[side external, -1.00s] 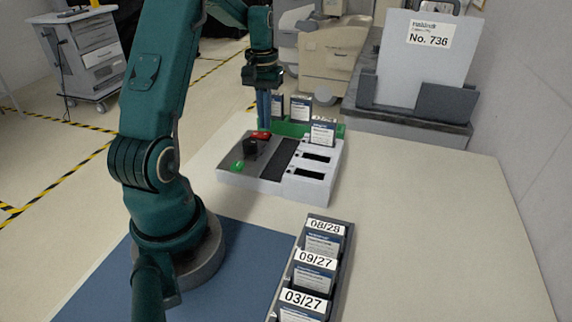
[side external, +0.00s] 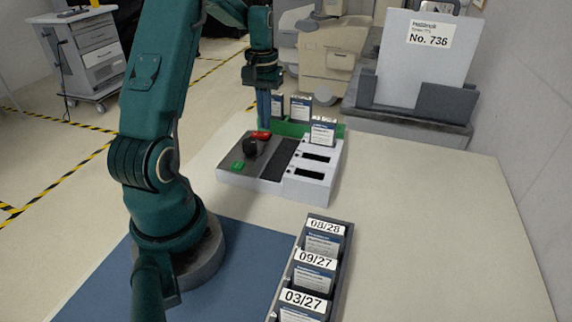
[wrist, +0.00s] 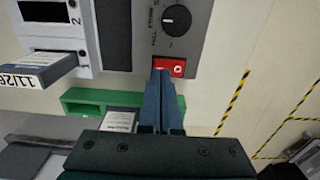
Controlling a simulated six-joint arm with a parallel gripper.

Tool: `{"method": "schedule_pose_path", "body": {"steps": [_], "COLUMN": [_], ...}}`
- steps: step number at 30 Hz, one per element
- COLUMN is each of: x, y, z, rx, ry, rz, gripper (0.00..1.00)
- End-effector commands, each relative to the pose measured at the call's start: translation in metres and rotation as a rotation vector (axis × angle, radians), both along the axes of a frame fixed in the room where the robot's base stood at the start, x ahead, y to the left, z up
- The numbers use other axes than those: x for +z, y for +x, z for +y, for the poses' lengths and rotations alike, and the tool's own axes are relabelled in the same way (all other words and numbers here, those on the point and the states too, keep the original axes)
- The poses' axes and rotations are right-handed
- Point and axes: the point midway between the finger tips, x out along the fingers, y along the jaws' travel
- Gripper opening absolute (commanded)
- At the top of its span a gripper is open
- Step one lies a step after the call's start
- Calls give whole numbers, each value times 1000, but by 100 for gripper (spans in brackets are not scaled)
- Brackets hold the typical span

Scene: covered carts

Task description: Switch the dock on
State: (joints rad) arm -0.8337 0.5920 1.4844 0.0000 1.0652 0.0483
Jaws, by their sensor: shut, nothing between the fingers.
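The dock (side external: 280,172) is a pale box on the table, with a grey control panel on its left and slots on its right. The panel carries a red rocker switch (wrist: 176,67), a black knob (wrist: 177,20) and a green square (side external: 238,165). My gripper (side external: 263,126) is shut and empty, pointing down at the red switch end of the dock. In the wrist view its fingertips (wrist: 160,75) overlap the left part of the red switch; I cannot tell whether they touch it. A labelled cartridge (side external: 322,131) stands in the dock's far slot; the other visible slots look empty.
A green rack (side external: 291,128) with upright cartridges stands just behind the dock. A grey tray (side external: 345,262) of dated cartridges is at the front. The table's right side is clear.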

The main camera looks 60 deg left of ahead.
Motion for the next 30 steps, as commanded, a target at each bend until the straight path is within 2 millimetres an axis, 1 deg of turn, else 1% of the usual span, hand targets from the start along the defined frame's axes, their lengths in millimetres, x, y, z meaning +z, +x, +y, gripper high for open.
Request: {"method": "schedule_pose_path", "body": {"steps": [8, 30], "x": [-1, -11], "y": [0, 0], "z": [0, 0], "rx": [0, 0], "ry": [0, -1], "rz": [0, 1], "gripper": [0, 0]}}
